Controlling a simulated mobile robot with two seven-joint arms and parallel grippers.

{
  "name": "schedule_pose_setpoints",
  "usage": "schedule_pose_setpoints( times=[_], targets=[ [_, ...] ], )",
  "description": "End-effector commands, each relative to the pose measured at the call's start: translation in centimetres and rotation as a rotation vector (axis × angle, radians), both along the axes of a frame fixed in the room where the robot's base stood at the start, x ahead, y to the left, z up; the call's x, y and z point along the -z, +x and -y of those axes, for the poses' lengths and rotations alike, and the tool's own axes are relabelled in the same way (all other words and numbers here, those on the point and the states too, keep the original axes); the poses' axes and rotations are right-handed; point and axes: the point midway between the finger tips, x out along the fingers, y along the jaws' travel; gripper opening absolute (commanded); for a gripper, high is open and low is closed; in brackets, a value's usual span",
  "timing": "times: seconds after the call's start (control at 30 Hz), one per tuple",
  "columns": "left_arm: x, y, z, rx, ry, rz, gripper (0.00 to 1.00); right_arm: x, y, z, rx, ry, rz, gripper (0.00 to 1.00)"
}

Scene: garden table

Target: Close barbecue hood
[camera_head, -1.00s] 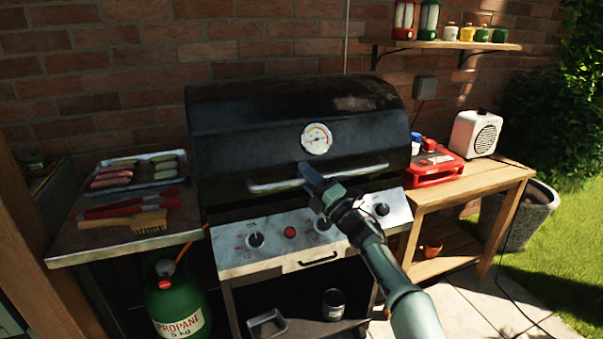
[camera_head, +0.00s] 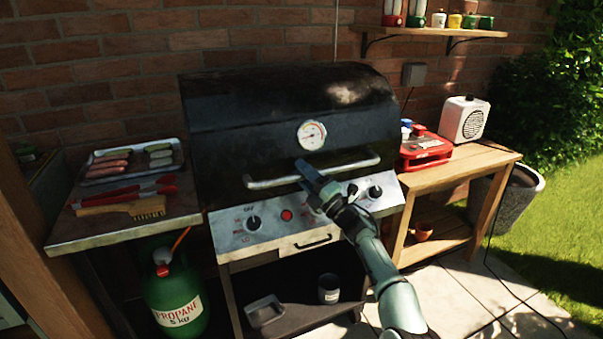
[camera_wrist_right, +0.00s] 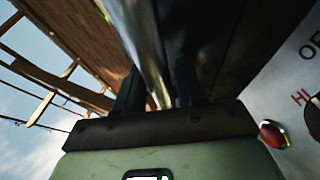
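The black barbecue hood (camera_head: 240,125) is down over the grill body in the head view, with a round gauge (camera_head: 311,135) on its front. Whether its lower edge is fully seated is too dark to tell. The silver hood handle (camera_head: 347,164) runs across the front. My right gripper (camera_head: 308,172) is at the middle of this handle. In the right wrist view the metal bar (camera_wrist_right: 143,45) passes between the two dark fingers (camera_wrist_right: 160,92), which look shut on it. My left gripper is not in view.
A control panel (camera_head: 256,226) with knobs lies below the hood. A side shelf at left holds a food tray (camera_head: 177,165), red tongs and a brush (camera_head: 150,207). A wooden table (camera_head: 460,162) at right holds a red case and a white speaker. A green propane bottle (camera_head: 175,295) stands below left.

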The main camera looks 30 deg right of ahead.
Motion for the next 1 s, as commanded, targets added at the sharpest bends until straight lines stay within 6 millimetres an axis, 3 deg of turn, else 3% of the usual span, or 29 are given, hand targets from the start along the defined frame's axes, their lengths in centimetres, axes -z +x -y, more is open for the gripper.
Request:
schedule_pose_setpoints(
  times=[0.57,1.0],
  targets=[
    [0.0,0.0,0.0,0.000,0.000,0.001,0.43,0.2,-0.8,0.5,0.003,0.003,0.002,0.48],
    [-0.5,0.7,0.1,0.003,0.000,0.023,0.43,2.6,-5.7,2.4,0.006,0.002,0.000,0.48]
  ],
)
